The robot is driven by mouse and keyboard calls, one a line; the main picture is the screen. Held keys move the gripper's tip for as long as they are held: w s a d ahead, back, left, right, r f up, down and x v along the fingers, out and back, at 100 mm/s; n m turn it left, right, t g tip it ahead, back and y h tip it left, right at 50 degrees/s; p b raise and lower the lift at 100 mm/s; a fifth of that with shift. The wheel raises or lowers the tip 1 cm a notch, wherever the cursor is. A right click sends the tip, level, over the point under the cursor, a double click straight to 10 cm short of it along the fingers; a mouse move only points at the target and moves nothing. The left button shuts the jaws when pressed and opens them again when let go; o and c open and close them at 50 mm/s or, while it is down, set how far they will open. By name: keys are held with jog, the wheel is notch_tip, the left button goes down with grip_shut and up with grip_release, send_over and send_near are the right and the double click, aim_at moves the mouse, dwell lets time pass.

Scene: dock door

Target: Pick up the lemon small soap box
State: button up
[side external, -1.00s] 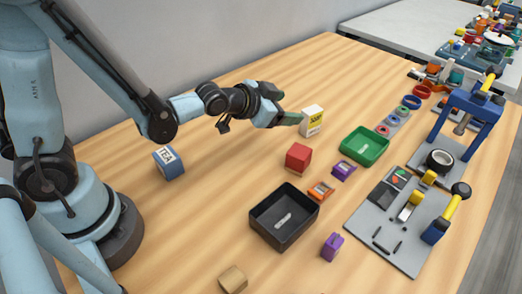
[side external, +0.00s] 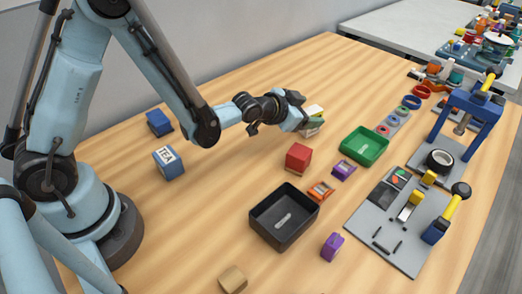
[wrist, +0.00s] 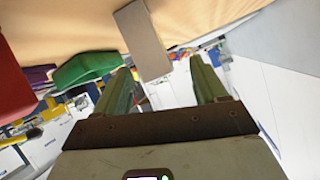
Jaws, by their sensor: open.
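The lemon small soap box (side external: 315,111), white with a yellow label, stands on the wood table beyond the red cube. My gripper (side external: 304,112) is at the box and partly hides it in the side view. In the wrist view a plain grey-brown box face (wrist: 143,40), which looks like the soap box, reaches between my two green fingertips (wrist: 161,66), nearer the left one. The fingers are apart. I cannot tell whether either touches the box.
A red cube (side external: 298,157) and a green tray (side external: 380,146) stand close by. A black bin (side external: 262,232), a tea box (side external: 168,170) and a blue box (side external: 159,122) are farther off. A blue press (side external: 470,115) is at right.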

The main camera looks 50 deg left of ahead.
aim_at(317, 113)
jog(key=shift+x, duration=2.25)
jog(key=shift+d+f, duration=0.1)
jog(key=shift+d, duration=0.1)
jog(key=c, duration=1.2)
